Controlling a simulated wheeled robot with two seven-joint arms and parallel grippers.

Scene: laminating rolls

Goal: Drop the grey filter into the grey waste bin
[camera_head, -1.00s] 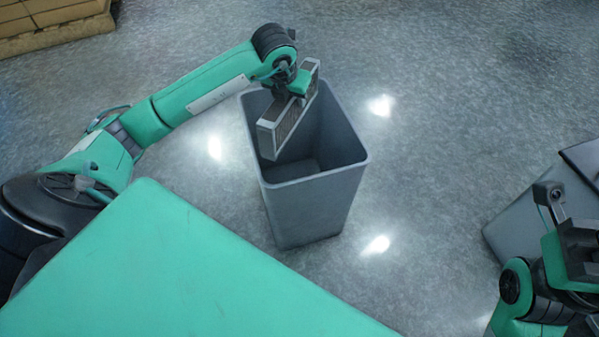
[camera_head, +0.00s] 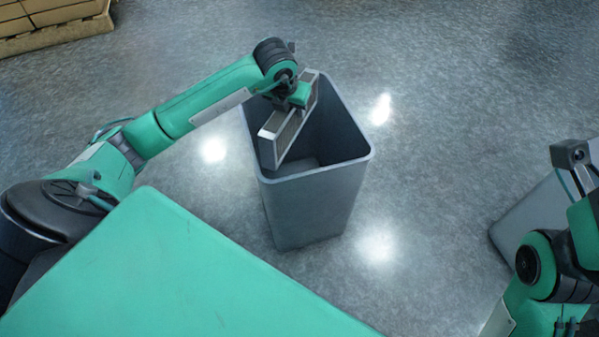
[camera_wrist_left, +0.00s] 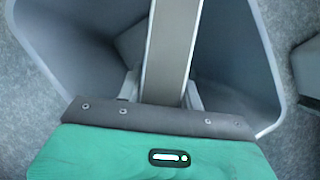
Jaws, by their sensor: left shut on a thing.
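The grey filter (camera_head: 283,137), a flat framed panel, hangs on edge inside the mouth of the grey waste bin (camera_head: 312,208). My left gripper (camera_head: 291,100) is shut on the filter near the bin's rear left rim. In the left wrist view the filter (camera_wrist_left: 172,48) runs between the two fingers (camera_wrist_left: 162,92), with the bin's walls (camera_wrist_left: 236,55) on both sides of it. The filter's lower end is inside the bin and apart from the bin floor as far as I can tell. My right arm shows at the right edge; its fingertips are not visible.
A grey box-like object (camera_head: 525,215) stands on the floor at the right, partly behind my right arm. Stacked tan boxes (camera_head: 55,25) are at the top left. The floor around the bin is clear.

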